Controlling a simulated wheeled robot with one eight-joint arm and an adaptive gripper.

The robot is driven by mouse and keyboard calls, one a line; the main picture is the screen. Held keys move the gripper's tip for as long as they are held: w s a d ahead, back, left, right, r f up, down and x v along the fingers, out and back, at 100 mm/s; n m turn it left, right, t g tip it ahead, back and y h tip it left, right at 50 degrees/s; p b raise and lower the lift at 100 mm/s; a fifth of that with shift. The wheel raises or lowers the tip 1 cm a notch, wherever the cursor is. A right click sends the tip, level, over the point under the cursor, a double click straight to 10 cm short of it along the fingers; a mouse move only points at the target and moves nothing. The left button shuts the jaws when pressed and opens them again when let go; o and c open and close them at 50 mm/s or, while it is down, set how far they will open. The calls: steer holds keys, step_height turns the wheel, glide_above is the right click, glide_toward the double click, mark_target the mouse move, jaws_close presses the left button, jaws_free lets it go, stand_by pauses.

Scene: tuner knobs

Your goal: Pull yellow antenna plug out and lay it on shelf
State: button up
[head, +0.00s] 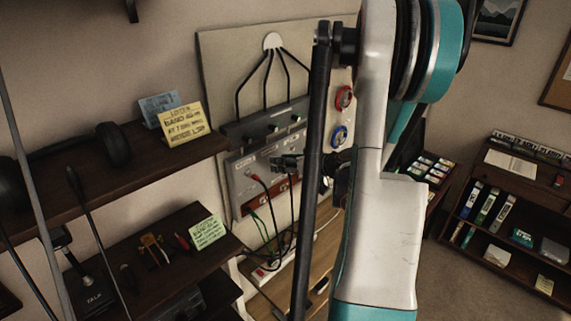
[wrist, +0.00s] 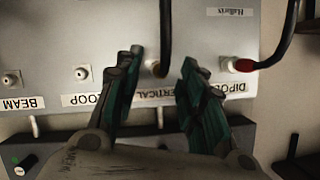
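In the wrist view, the grey antenna panel (wrist: 112,25) appears upside down, with sockets labelled BEAM, LOOP, VERTICAL and DIPOLE. A small yellowish plug (wrist: 155,69) with a black cable sits at the VERTICAL socket. A red plug (wrist: 240,65) sits at DIPOLE. My gripper (wrist: 162,60) is open, one finger on each side of the yellowish plug; contact cannot be told. In the head view, my gripper (head: 289,163) is in front of the panel (head: 240,184), and the yellow plug is not clear there. Two dark shelves, upper (head: 170,160) and lower (head: 215,255), stand at the left.
Headphones (head: 105,145) and cards (head: 183,123) are on the upper shelf. Small tools (head: 155,250), a green card (head: 207,232) and a TALK device (head: 92,292) are on the lower one. Black cables hang in front of the panel. My arm hides part of the right side.

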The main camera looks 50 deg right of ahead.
jaws_close()
steer(key=shift+s, duration=0.15)
steer(key=shift+s, duration=0.5)
steer(key=shift+s, duration=0.2)
steer(key=shift+s+a+b, duration=0.1)
steer(key=shift+s+b, duration=0.2)
steer(key=shift+s, duration=0.05)
steer(key=shift+s, duration=0.35)
steer(key=shift+s+a, duration=0.1)
steer(key=shift+s, duration=0.2)
steer(key=shift+s, duration=0.2)
